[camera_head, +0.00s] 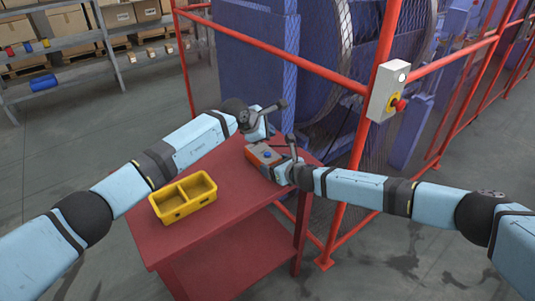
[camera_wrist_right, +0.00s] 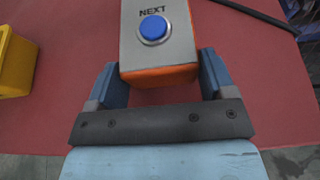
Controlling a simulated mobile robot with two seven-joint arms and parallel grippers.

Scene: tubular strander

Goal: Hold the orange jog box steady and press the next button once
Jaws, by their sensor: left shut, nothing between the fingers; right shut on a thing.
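The orange jog box (camera_head: 264,156) sits on the red table, with a grey top face and a blue button. In the right wrist view the box (camera_wrist_right: 158,70) shows the word NEXT above its round blue button (camera_wrist_right: 153,29). My right gripper (camera_wrist_right: 158,82) has one finger on each side of the box's near end and is shut on it. In the head view my right gripper (camera_head: 290,160) is at the box's right side. My left gripper (camera_head: 272,108) is shut and empty, above and behind the box, apart from the button.
A yellow two-compartment bin (camera_head: 183,198) stands on the red table (camera_head: 225,240), left of the box. A red guard fence (camera_head: 345,165) with a grey emergency-stop box (camera_head: 388,90) rises behind and right. A dark cable (camera_wrist_right: 255,14) lies on the table.

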